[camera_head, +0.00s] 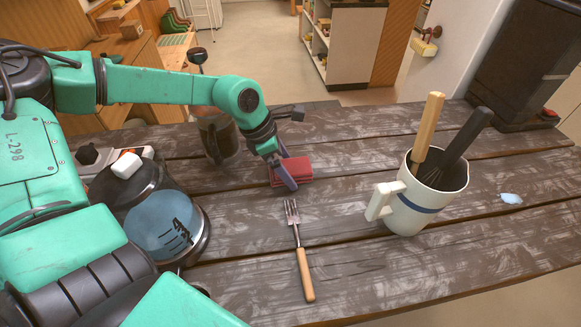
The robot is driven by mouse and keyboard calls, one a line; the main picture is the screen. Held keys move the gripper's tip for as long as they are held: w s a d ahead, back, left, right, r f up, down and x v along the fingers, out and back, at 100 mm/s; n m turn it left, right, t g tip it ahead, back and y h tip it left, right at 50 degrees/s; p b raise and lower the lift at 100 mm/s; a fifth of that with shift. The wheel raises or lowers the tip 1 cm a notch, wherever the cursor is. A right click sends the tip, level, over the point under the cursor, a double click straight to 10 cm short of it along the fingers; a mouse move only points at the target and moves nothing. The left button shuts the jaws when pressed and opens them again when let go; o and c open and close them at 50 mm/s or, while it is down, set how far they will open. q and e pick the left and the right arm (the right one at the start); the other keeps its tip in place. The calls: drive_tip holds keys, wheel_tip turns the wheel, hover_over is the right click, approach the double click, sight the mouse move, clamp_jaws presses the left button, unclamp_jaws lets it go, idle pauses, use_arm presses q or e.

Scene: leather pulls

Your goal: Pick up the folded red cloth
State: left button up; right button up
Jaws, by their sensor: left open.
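The folded red cloth (301,169) lies on the dark wooden table, in the middle of the head view. My left gripper (290,186) reaches down to it from the upper left. Its jaws are open. One dark finger crosses in front of the cloth's left part and hides some of it. I cannot tell whether the finger touches the cloth. My right gripper is not in view.
A fork with a wooden handle (304,273) lies in front of the cloth. A white pitcher (406,215) holding utensils stands to the right. A dark mug (217,138) stands behind left. A small blue item (511,198) lies far right on the table (470,258).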

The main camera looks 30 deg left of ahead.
use_arm(q)
drive_tip(key=c, duration=1.2)
drive_tip(key=shift+r, duration=0.15)
drive_tip(key=shift+a+r, duration=0.1)
drive_tip(key=shift+r, duration=0.2)
wheel_tip(320, 180, up, 10)
drive_tip(key=f+b, duration=0.1)
drive_tip(key=b, duration=0.2)
wheel_tip(320, 180, up, 10)
hover_over(286, 166)
drive_tip(key=shift+s+r+b, duration=0.1)
drive_tip(key=shift+r+b, duration=0.05)
drive_tip(key=shift+b, duration=0.15)
